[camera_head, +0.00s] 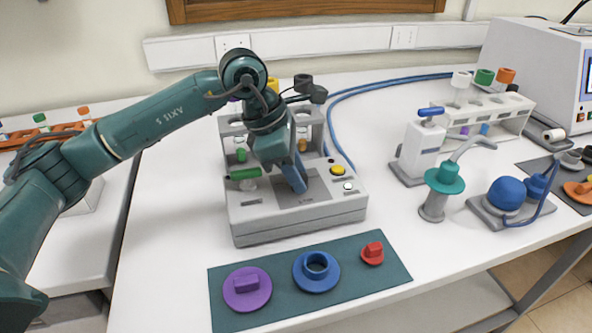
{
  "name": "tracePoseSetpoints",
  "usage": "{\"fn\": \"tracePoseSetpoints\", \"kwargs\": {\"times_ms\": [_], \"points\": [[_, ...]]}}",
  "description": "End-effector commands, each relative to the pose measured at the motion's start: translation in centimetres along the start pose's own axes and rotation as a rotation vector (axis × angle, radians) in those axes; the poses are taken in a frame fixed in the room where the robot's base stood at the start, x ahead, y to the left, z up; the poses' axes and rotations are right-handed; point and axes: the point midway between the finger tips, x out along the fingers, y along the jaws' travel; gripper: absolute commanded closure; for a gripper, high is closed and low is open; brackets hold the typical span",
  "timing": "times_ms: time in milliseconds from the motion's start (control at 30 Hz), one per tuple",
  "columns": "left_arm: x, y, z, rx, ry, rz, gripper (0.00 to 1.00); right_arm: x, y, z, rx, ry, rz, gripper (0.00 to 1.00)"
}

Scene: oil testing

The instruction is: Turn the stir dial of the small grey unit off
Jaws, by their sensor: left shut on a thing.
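The small grey unit (300,216) stands in the middle of the bench, with a sloped top, a yellow button (338,170) and a white button (348,186) at its right. My left gripper (299,187) reaches down from above onto the unit's top, left of the white button. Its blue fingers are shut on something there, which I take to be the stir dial. The dial itself is hidden by the fingers, so its setting does not show. My right gripper is not in view.
A green-handled part (245,174) sits on the unit's left, near my gripper. A dark green mat (338,282) with purple, blue and red pieces lies in front. A white pump-like device (423,152) and a teal-collared stand (435,205) are to the right.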

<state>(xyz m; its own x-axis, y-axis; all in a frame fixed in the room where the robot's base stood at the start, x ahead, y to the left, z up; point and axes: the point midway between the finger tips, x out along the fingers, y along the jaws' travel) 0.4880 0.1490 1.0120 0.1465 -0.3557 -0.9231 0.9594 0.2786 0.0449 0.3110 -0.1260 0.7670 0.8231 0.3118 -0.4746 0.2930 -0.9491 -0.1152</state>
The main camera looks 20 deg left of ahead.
Motion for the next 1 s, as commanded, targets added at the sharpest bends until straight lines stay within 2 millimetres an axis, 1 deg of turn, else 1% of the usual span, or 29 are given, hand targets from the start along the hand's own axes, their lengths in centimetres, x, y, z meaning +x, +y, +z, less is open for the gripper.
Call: {"fn": "tracePoseSetpoints", "kwargs": {"times_ms": [33,300,533,633,767,1000], "points": [[-0.1,0.1,0.0,-0.002,0.0,0.002,0.69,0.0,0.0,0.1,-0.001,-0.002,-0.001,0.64],[0.0,0.0,0.0,-0.001,0.0,0.001,0.48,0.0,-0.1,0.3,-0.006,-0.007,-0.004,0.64],[-0.1,0.0,0.0,0.0,0.0,0.0,0.48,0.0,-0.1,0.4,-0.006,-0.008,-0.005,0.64],[-0.7,0.1,0.0,0.0,-0.001,0.001,0.48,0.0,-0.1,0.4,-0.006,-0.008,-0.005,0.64],[-2.7,0.1,0.0,0.0,-0.003,0.005,0.48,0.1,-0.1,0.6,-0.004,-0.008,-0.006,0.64],[-8.2,0.1,0.0,0.0,-0.002,0.005,0.48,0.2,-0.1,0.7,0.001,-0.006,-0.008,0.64]]}}
